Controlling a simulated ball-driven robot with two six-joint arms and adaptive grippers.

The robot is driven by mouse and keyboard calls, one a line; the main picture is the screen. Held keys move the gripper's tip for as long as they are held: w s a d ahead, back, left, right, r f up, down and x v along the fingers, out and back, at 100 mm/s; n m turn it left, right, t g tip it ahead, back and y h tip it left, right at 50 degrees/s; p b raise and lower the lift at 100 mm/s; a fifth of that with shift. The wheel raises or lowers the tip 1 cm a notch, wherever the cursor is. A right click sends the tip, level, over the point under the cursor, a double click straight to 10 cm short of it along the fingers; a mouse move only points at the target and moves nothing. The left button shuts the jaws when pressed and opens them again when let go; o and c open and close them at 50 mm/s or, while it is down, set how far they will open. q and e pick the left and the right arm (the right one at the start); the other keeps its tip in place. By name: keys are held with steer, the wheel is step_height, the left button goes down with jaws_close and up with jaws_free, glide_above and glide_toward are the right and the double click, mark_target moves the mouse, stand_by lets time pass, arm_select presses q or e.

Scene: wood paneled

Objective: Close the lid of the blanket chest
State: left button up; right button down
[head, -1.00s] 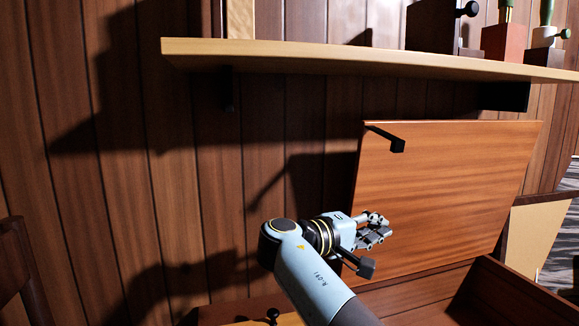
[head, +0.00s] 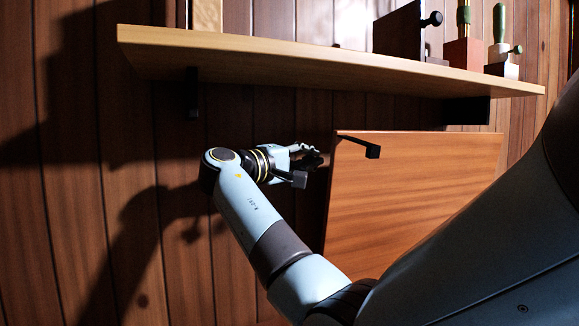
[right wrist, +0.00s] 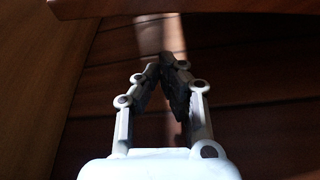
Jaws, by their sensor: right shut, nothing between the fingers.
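The blanket chest's lid (head: 415,195) is a reddish-brown wood panel, raised and standing open near the wall in the head view. The chest's box is not visible in the head view now. My right gripper (head: 318,158) is just left of the lid's left edge, near its top, in front of the paneled wall. Its fingers, also in the right wrist view (right wrist: 170,65), are together and empty. I cannot tell whether they touch the lid. My left gripper is not in view.
A light wood shelf (head: 300,62) runs along the wall above the lid and my gripper, on black brackets. A dark bookend-like block (head: 405,30) and tools in small blocks stand on it. My own right arm covers the lower right.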

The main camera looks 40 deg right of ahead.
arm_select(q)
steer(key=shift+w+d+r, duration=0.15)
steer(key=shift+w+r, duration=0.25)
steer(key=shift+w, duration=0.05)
arm_select(e)
steer(key=s, duration=0.1)
steer(key=s+a, duration=0.1)
steer(key=s, duration=0.1)
steer(key=shift+s+a+f, duration=0.25)
steer(key=shift+f, duration=0.15)
